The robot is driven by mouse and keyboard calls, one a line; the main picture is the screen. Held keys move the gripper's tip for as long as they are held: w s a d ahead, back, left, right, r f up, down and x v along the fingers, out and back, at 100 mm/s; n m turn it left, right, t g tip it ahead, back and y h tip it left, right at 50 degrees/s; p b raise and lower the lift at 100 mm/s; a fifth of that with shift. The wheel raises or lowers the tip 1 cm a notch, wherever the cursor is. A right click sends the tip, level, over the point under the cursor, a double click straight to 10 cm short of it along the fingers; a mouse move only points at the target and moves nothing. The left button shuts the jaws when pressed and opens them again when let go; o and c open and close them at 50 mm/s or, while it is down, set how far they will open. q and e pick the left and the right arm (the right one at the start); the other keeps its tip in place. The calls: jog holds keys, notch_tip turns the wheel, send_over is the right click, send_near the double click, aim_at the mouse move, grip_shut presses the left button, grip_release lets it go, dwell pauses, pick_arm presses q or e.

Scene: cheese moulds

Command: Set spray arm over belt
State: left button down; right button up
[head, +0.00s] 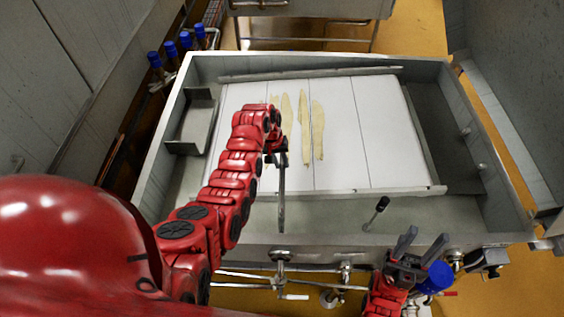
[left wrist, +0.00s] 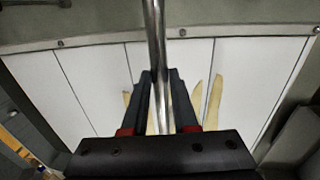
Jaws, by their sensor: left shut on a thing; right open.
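The spray arm appears as a thin metal rod (head: 282,205). It hangs toward the near edge of the trough in the head view and runs between my fingers in the left wrist view (left wrist: 154,40). My left gripper (head: 277,158) is shut on this rod, over the white belt (head: 355,135). The belt also shows in the left wrist view (left wrist: 92,75), behind the fingers. The rod's lower end in the head view is near the trough's front wall; I cannot tell if it touches. My right gripper (head: 405,250) is open and empty at the front right, beside a blue valve handle.
Yellowish strips (head: 303,125) lie on the belt. The metal trough (head: 450,100) surrounds it. A black-knobbed lever (head: 378,208) stands at the front wall. Pipes (head: 240,280) and a blue handle (head: 436,278) are in front. Blue-capped valves (head: 170,50) stand at the back left.

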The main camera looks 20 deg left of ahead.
pick_arm(q)
jog(key=shift+a, duration=0.15)
jog(key=c, duration=0.7)
grip_release()
jog(key=shift+s, duration=0.1)
jog(key=shift+a+r+b, duration=0.1)
jog(key=shift+r+b, duration=0.25)
jog(key=shift+r, duration=0.15)
jog(key=a+r+p, duration=0.1)
jog(key=r+p, duration=0.2)
jog(key=r, duration=0.2)
jog(key=a+r+p, duration=0.1)
jog(key=r+p, duration=0.2)
jog(key=r, duration=0.2)
jog(key=s+a+r+p, duration=0.1)
jog(key=r+p, duration=0.2)
jog(key=r, duration=0.3)
